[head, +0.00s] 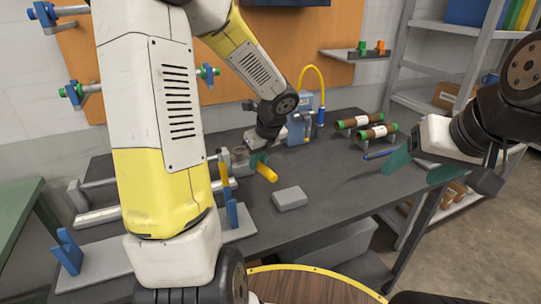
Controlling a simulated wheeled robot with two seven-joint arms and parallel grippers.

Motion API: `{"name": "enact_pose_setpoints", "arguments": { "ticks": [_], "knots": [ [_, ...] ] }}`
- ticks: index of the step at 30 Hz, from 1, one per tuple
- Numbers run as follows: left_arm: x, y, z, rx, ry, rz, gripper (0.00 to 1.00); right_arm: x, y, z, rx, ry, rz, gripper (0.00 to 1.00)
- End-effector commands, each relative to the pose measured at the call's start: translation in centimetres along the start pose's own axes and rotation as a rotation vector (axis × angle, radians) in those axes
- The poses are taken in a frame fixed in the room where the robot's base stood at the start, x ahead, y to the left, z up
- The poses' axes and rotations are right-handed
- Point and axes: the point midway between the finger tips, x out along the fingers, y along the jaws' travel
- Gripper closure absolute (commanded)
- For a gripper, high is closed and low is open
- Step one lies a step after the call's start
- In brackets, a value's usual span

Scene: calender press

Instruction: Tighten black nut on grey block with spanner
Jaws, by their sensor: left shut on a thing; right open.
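My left gripper (259,157) is low over the middle of the dark bench, its teal fingers partly hidden by its own wrist. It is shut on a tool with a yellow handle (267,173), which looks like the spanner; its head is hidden. Just left of it stands a grey part with a round top (240,154). A plain grey block (290,198) lies on the bench nearer to me. I cannot make out the black nut. My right gripper (397,172) is open and empty, with teal fingers, over the bench's right side.
A blue device with a yellow hose (299,122) stands behind my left gripper. Two brown rollers with green ends (376,133) rest at the back right, a blue pen-like tool (380,154) nearer. Roller supports (231,213) are at left. The bench's front right is clear.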

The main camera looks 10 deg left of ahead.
Motion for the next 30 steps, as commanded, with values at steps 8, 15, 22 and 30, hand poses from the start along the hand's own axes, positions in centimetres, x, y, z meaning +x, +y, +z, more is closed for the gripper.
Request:
{"name": "enact_pose_setpoints", "arguments": {
  "ticks": [8,15,22,30],
  "knots": [
    [-1.4,0.0,0.6,-0.002,-0.001,-0.001,1.00,0.0,0.0,0.0,0.000,0.000,0.000,0.31],
    [-2.5,-0.1,1.0,-0.001,-0.001,-0.002,1.00,0.0,0.0,0.0,0.000,0.000,0.000,0.31],
    [-2.8,-0.1,1.1,0.000,0.001,-0.001,1.00,0.0,0.0,0.0,0.000,0.000,0.000,0.31],
    [-2.8,-0.1,1.1,0.000,0.000,-0.001,0.99,0.0,0.0,0.0,0.000,0.000,0.000,0.31]
  ]
}}
